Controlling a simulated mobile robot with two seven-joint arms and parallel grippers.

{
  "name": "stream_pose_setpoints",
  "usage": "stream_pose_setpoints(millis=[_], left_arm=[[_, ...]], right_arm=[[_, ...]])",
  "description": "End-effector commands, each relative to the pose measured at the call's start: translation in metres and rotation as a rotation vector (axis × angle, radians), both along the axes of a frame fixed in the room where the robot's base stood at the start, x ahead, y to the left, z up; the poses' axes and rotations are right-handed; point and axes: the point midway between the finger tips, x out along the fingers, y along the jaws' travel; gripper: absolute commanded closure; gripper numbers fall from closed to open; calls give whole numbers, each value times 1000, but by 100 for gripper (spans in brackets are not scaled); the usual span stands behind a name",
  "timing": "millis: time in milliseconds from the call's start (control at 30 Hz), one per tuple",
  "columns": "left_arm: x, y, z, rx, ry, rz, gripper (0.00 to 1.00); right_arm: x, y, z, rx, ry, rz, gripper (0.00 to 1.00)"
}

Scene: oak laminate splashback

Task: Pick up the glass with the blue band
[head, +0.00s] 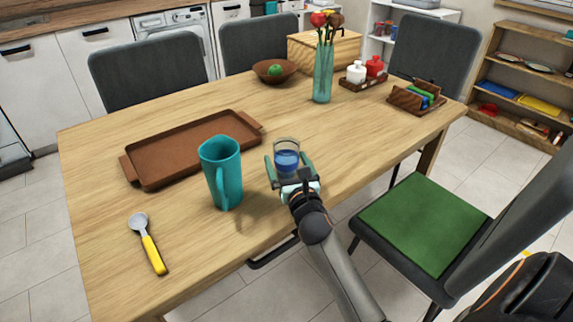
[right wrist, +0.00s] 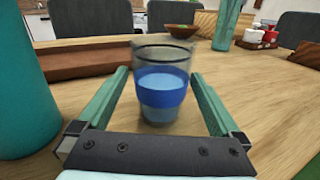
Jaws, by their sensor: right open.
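In the right wrist view the glass (right wrist: 163,85) is in the middle, just beyond or between the fingertips. My right gripper (head: 290,172) is open, its two teal fingers on either side of the glass with a gap on each side in the right wrist view (right wrist: 160,100). My left gripper is not in view.
A teal jug (head: 222,175) stands close left of the glass. A brown tray (head: 160,182) lies behind it, and a yellow-handled spoon (head: 152,253) at front left. A teal vase (head: 323,75) with flowers, a bowl (head: 260,70) and shakers (head: 355,72) stand farther back. A green-seated chair (head: 425,225) is at right.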

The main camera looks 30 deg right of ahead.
Motion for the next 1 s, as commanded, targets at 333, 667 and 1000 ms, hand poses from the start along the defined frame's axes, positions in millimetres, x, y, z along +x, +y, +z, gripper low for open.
stream_pose_setpoints(millis=[333, 667, 1000], left_arm=[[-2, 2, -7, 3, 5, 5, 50], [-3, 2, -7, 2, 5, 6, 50], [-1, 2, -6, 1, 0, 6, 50]], right_arm=[[35, -13, -1, 0, -1, 0, 0], [35, -13, -1, 0, 0, 0, 14], [35, -13, -1, 0, 0, 0, 52]])
